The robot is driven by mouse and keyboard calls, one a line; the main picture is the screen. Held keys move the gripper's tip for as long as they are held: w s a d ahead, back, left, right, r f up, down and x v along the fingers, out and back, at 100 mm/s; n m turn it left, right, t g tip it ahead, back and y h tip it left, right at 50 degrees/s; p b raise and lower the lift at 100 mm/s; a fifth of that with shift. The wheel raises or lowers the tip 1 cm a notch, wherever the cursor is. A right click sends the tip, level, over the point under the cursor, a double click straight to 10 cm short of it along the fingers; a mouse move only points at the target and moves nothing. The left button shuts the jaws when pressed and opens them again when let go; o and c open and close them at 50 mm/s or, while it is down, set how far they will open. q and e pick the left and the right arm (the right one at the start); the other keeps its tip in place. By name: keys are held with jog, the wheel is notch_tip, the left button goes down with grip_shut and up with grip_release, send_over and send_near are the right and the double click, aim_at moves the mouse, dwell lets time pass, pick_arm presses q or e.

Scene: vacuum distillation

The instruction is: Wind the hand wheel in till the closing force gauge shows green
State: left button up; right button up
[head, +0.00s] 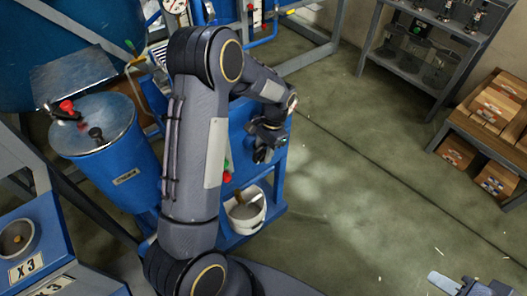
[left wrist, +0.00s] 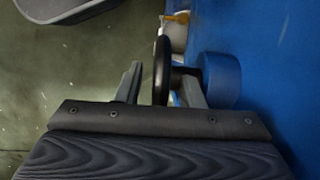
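A black hand wheel (left wrist: 162,68) shows edge-on in the left wrist view, on a short shaft from a round blue housing (left wrist: 220,80). My left gripper (left wrist: 160,85) is open, with one finger on each side of the wheel's rim; a gap shows on the left finger's side. In the head view my left gripper (head: 264,150) is at the blue frame, and I cannot tell the wheel apart from it there. A white dial (head: 175,5) is cut off at the top edge; its reading is not legible. My right gripper (head: 445,282) is at the lower right, partly cut off.
A blue drum (head: 122,175) with a red knob stands left. A white bucket (head: 246,212) sits on the blue frame's low shelf (head: 270,212). A grey rack (head: 425,50) and wooden boxes (head: 495,105) stand right. The floor between is clear.

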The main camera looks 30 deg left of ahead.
pick_arm(q)
jog(key=v, duration=0.7)
dwell(0.5)
jog(key=shift+s+a+r+t+h, duration=0.15)
jog(key=shift+s+a+t+h, duration=0.15)
jog(key=shift+s+t, duration=0.35)
jog(key=shift+s+r+t, duration=0.2)
jog(key=shift+t, duration=0.25)
jog(key=shift+s+f+b, duration=0.1)
jog(key=shift+b, duration=0.2)
notch_tip(320, 180, down, 7)
jog(key=shift+f, duration=0.2)
